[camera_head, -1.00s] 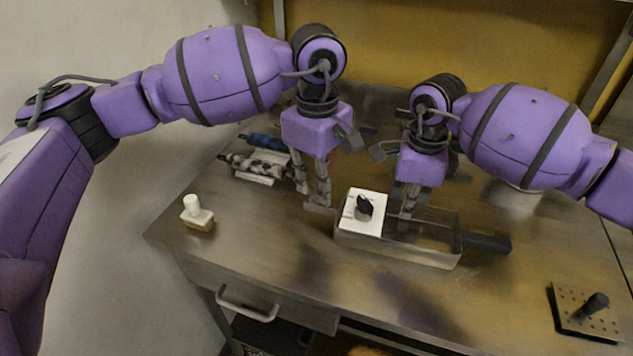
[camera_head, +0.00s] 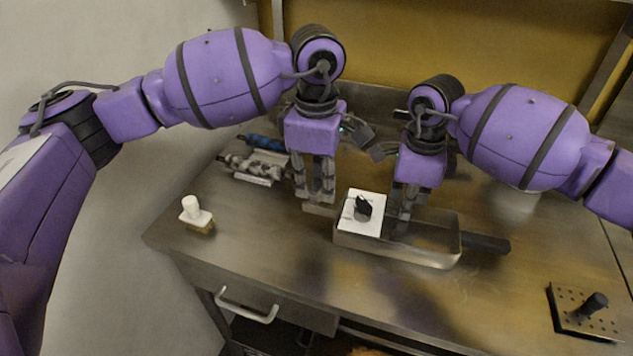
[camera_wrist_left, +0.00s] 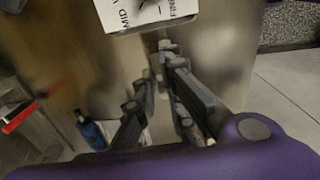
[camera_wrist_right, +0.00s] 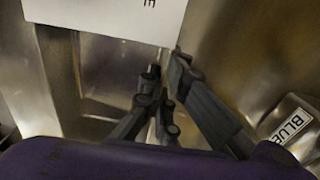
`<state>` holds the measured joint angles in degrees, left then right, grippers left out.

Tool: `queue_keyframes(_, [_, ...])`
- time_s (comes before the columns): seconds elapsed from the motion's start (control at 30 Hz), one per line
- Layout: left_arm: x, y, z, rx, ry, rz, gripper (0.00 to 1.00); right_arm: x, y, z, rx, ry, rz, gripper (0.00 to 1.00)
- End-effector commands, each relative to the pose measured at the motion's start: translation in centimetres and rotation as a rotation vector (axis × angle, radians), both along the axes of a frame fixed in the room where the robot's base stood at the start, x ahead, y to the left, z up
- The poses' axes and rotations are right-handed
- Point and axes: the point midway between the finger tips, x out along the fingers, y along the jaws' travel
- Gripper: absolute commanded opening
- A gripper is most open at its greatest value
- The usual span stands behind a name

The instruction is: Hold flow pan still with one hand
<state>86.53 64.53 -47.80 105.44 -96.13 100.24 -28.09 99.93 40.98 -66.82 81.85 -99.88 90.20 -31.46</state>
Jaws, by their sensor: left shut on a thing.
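The flow pan (camera_head: 445,262) is a shallow steel tray with a dark handle (camera_head: 487,243) at its right end. A white panel (camera_head: 352,228) with a black knob (camera_head: 363,206) covers its left end; its lettering shows in the left wrist view (camera_wrist_left: 118,18). My left gripper (camera_head: 319,206) points down at the pan's back-left edge, beside the panel, and is shut; its contact is partly hidden. My right gripper (camera_head: 400,228) points down over the pan's inside, right of the panel. Its fingertips (camera_wrist_right: 163,66) are close together; whether they grip anything is unclear.
A white-handled brush (camera_head: 193,211) stands at the table's left. Roller-like tools (camera_head: 255,165) lie behind it, left of my left gripper. A perforated plate with a black knob (camera_head: 575,320) lies at the front right. The tabletop (camera_head: 300,255) in front of the pan is clear.

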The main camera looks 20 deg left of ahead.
Motion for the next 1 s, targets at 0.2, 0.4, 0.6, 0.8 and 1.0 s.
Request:
queue_keyframes(0.2, [0.1, 0.1, 0.1, 0.001, -0.002, 0.002, 0.13, 0.0, 0.0, 0.0, -0.001, 0.001, -0.001, 0.00])
queue_keyframes(0.4, [0.0, 0.0, 0.0, 0.000, -0.002, 0.001, 0.28, 0.0, 0.0, 0.0, 0.000, 0.000, 0.000, 0.00])
queue_keyframes(0.6, [0.0, 0.0, 0.1, 0.000, -0.001, 0.000, 0.28, 0.0, 0.0, 0.0, 0.000, 0.000, 0.000, 0.00])
queue_keyframes(0.8, [0.1, 0.0, 1.9, 0.000, -0.005, 0.000, 0.28, 0.0, 0.0, 0.1, 0.001, 0.000, 0.000, 0.00])
queue_keyframes(1.0, [0.1, 0.0, 6.2, -0.001, -0.006, 0.000, 0.28, 0.0, 0.0, 0.1, 0.001, -0.001, 0.000, 0.00])
